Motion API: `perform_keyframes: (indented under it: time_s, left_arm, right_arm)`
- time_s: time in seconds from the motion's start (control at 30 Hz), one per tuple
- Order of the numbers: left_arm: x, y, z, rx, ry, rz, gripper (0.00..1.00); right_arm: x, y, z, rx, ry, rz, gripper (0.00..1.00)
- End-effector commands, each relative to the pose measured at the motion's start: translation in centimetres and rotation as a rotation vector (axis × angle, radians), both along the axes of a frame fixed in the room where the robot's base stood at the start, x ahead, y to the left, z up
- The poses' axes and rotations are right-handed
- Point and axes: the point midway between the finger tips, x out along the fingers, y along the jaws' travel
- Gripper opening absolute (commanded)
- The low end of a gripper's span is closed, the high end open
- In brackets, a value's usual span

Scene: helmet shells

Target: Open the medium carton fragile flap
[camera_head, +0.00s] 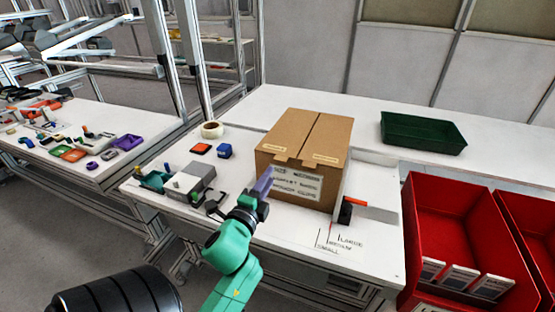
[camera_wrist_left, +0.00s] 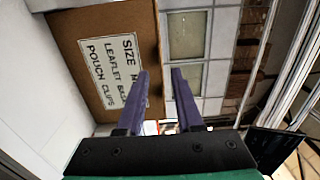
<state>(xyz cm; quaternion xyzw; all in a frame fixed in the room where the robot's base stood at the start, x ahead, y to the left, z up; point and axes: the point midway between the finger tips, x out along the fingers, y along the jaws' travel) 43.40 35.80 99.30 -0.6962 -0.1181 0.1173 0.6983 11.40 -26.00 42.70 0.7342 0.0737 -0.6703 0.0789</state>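The brown medium carton (camera_head: 310,150) stands on the white table in the head view. Its two top flaps lie shut and meet along a seam, each with a small label at its front edge that is too small to read. The front carries a white printed label, and this side also shows in the wrist view, where the carton (camera_wrist_left: 120,30) bears words starting "SIZE M". My left gripper (camera_head: 266,178) is at the carton's front left. In the wrist view its purple fingers (camera_wrist_left: 158,75) are apart with nothing between them, beside the carton. My right gripper is not in view.
A grey device (camera_head: 188,183), a blue block (camera_head: 224,151) and a tape roll (camera_head: 212,130) lie left of the carton. A black-and-orange item (camera_head: 347,209) is at its front right. A green tray (camera_head: 423,131) lies behind right. Red bins (camera_head: 455,235) stand at the right.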

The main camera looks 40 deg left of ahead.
Motion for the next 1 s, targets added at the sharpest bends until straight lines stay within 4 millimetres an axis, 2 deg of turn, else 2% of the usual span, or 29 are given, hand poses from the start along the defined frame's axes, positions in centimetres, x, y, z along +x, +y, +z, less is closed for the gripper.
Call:
perform_keyframes:
  time_s: [0.03,0.1,0.2,0.33,0.6,0.63,0.7,0.73,1.0]
  left_arm:
    - [1.4,0.4,0.6,0.001,-0.004,-0.001,0.35]
    - [3.1,1.1,0.4,0.001,-0.002,0.001,0.35]
    - [5.2,1.8,0.3,-0.001,-0.001,0.001,0.35]
    - [6.7,2.4,0.0,-0.003,0.001,0.001,0.35]
    - [7.1,2.5,-0.1,-0.004,0.002,0.001,0.35]
    - [7.1,2.5,-0.1,-0.004,0.002,0.001,0.31]
    - [7.1,2.5,-0.1,-0.004,0.002,0.001,0.04]
    - [7.1,2.5,-0.1,-0.004,0.002,0.001,0.0]
    - [7.1,2.5,-0.1,-0.004,0.002,0.001,0.0]
  right_arm:
    - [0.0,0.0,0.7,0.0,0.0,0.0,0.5]
    - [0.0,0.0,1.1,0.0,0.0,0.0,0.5]
    - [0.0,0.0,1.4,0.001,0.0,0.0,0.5]
    - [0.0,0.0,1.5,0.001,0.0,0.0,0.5]
    - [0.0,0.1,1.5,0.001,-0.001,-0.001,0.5]
    - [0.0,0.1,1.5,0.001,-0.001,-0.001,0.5]
    - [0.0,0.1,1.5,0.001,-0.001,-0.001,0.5]
    - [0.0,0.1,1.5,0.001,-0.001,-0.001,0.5]
    - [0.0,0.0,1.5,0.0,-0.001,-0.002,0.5]
